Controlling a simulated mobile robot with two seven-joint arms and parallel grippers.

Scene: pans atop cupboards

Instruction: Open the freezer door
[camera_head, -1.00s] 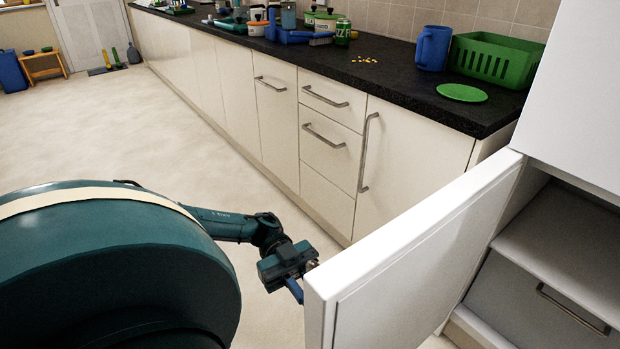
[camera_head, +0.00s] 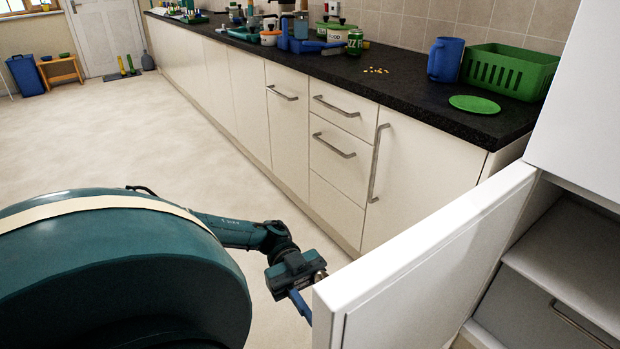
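The white freezer door (camera_head: 425,275) stands swung open at the lower right, its free edge towards the left. Behind its hinge side shows the open white compartment (camera_head: 575,245), with a grey drawer front (camera_head: 535,318) and handle inside. My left gripper (camera_head: 306,298), dark with a blue finger, is at the door's free edge, on the far side. The door hides part of the fingers, so I cannot tell whether they are closed or touching the door. My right gripper is out of view.
A row of cream cupboards (camera_head: 420,165) with a black worktop (camera_head: 410,95) runs behind the door. On it are a blue jug (camera_head: 443,60), a green basket (camera_head: 510,72) and a green lid (camera_head: 474,104). The floor (camera_head: 150,130) at left is clear.

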